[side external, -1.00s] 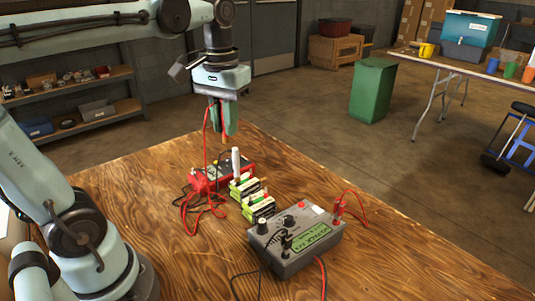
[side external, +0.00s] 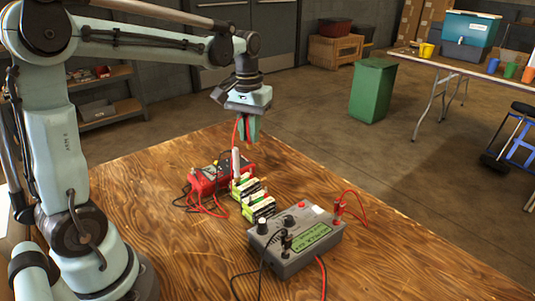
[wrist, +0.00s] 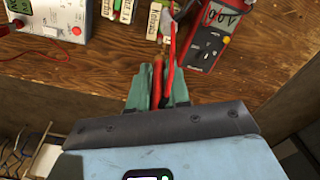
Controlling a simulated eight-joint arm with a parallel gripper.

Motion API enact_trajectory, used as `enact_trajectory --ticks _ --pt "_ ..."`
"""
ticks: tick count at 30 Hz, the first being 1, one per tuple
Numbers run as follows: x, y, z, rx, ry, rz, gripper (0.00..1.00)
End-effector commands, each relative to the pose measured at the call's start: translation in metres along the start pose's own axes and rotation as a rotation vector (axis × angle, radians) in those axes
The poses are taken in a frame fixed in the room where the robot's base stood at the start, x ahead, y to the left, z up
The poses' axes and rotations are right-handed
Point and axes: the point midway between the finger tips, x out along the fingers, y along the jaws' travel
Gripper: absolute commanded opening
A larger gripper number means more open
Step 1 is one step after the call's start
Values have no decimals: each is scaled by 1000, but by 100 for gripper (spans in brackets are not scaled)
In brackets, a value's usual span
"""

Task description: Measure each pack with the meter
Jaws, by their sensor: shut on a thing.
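The red meter (side external: 205,179) lies on the wooden table; its dial and lit display show in the wrist view (wrist: 208,38), too tilted to read surely. Two green-and-white packs, the nearer (side external: 258,208) and the farther (side external: 243,188), stand side by side right of the meter. They show at the top of the wrist view (wrist: 118,10). My gripper (side external: 248,136) is above the table, just behind the packs. Its green fingers (wrist: 161,82) are shut on a red probe (wrist: 157,72) with a red lead. Whether the probe tip touches anything is hidden.
A grey box (side external: 297,240) with knobs, a green display and leads stands in front of the packs. Red and black leads lie around the meter.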

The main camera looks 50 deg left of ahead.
Motion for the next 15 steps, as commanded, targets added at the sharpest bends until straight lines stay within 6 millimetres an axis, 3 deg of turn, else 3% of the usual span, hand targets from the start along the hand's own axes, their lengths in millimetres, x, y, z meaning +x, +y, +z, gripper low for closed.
enact_trajectory --ticks 15 --pt "46 0 0 0 0 0 0"
